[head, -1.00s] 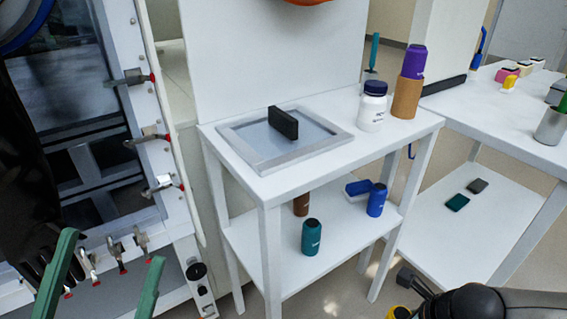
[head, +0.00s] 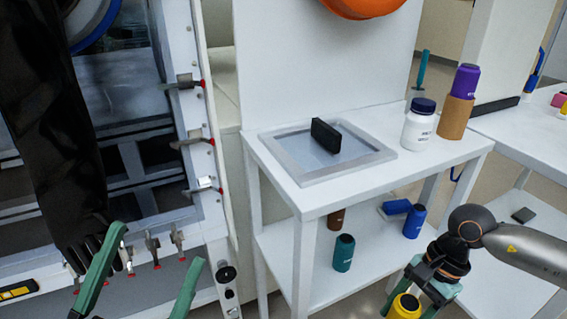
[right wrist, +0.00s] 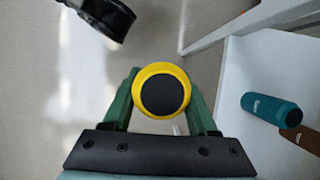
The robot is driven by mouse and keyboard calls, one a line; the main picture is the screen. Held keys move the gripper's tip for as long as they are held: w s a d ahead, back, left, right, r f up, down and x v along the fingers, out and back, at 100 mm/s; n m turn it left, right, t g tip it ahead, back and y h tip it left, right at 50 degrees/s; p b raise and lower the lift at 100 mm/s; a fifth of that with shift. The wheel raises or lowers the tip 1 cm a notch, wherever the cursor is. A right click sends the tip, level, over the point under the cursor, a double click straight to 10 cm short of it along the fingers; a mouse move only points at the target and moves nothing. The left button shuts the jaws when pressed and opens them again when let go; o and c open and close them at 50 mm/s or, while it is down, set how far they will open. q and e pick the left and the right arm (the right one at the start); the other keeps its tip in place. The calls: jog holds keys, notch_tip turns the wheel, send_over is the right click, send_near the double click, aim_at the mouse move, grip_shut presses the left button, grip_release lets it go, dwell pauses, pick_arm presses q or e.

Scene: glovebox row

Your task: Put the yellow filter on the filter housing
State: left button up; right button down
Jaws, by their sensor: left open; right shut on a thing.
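The yellow filter (right wrist: 162,90) is round with a dark centre. It sits between the green fingers of my right gripper (right wrist: 163,97) in the right wrist view. In the head view the filter (head: 404,307) shows at the bottom edge, held by my right gripper (head: 418,290) in front of the white table and away from it. My left gripper (head: 152,250) is open and empty at the lower left, in front of the glovebox. I cannot tell which thing is the filter housing; an orange rounded thing (head: 362,5) is cut off at the top of the white panel.
The white table (head: 310,200) bears a framed tray (head: 365,160) with a black block (head: 325,135), a white jar (head: 419,125) and a purple-topped brown cylinder (head: 457,110). Its lower shelf holds several bottles, one teal (head: 344,254). The glovebox frame (head: 190,130) with clamps stands left.

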pick_arm(q)
jog(key=w+a+f+n+g+y+p, duration=0.2)
jog(key=w+f+n+g+y+p, duration=0.25)
jog(key=p, duration=0.65)
jog(key=w+a+f+n+g+y+p, duration=0.1)
jog(key=w+f+n+g+y+p, duration=0.2)
jog(key=f+y+p, duration=0.6)
jog(key=s+a+f+n+g+p, duration=0.1)
jog(key=s+f+n+g+p, duration=0.1)
jog(key=s+g+p, duration=0.3)
jog(key=shift+s+a+f+n+p, duration=0.3)
jog(key=shift+s+f+p, duration=0.45)
jog(key=shift+s+p, duration=1.75)
pick_arm(e)
jog(key=w+a+r+n+g+h, duration=0.1)
jog(key=r+n, duration=0.5)
jog(key=r, duration=1.1)
jog(key=a+r+n+g+h, duration=0.1)
jog(key=r+n, duration=0.6)
jog(key=r, duration=1.1)
jog(key=shift+w+a+r+g+h, duration=0.15)
jog(key=shift+w+a+g+h, duration=0.3)
jog(key=shift+h, duration=0.65)
pick_arm(q)
jog(key=shift+w+d+h, duration=0.1)
jog(key=shift+w+h, duration=0.05)
jog(key=shift+h, duration=0.1)
pick_arm(e)
jog(key=shift+s+a, duration=0.1)
